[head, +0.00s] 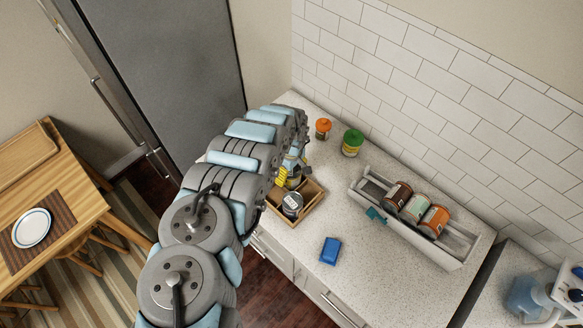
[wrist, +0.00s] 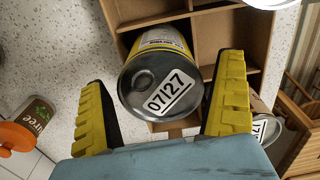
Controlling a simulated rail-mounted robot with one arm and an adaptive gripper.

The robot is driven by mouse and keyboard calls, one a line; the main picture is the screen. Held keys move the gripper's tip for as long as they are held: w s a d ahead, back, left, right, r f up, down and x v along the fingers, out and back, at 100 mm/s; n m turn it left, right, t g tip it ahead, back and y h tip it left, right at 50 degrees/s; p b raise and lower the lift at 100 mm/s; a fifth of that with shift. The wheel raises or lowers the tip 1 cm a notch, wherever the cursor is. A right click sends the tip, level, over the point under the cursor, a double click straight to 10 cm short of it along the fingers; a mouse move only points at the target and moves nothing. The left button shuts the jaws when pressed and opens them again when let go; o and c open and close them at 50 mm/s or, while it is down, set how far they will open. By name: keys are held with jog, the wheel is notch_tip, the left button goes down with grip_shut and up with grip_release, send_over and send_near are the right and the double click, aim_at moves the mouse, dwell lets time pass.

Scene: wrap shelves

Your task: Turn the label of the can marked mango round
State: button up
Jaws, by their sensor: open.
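My gripper (wrist: 163,95) is open, its yellow fingers on either side of a can with a yellow band and a grey end (wrist: 163,82) marked "07/27" in the wrist view. The can is in or over a wooden divided box (wrist: 205,40). I cannot tell whether the fingers touch it. No mango marking is readable on any can, and this can's label shows only in part. In the head view my gripper (head: 285,177) is over the wooden box (head: 312,208), and a grey-topped can (head: 292,204) stands in the box's near part.
A grey rack (head: 440,255) holds several cans, among them a brown one (head: 398,195) and an orange one (head: 434,220). An orange-lidded jar (head: 323,129) and a green can (head: 352,143) stand by the wall. A blue block (head: 330,250) lies on the counter, with free room around it.

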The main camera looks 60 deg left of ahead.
jog(key=shift+f, duration=0.95)
jog(key=c, duration=1.3)
jog(key=shift+o, duration=0.2)
jog(key=shift+p, duration=0.35)
jog(key=shift+r+n, duration=0.1)
jog(key=shift+n, duration=0.4)
jog(key=shift+n+p, duration=0.5)
jog(key=shift+n, duration=0.2)
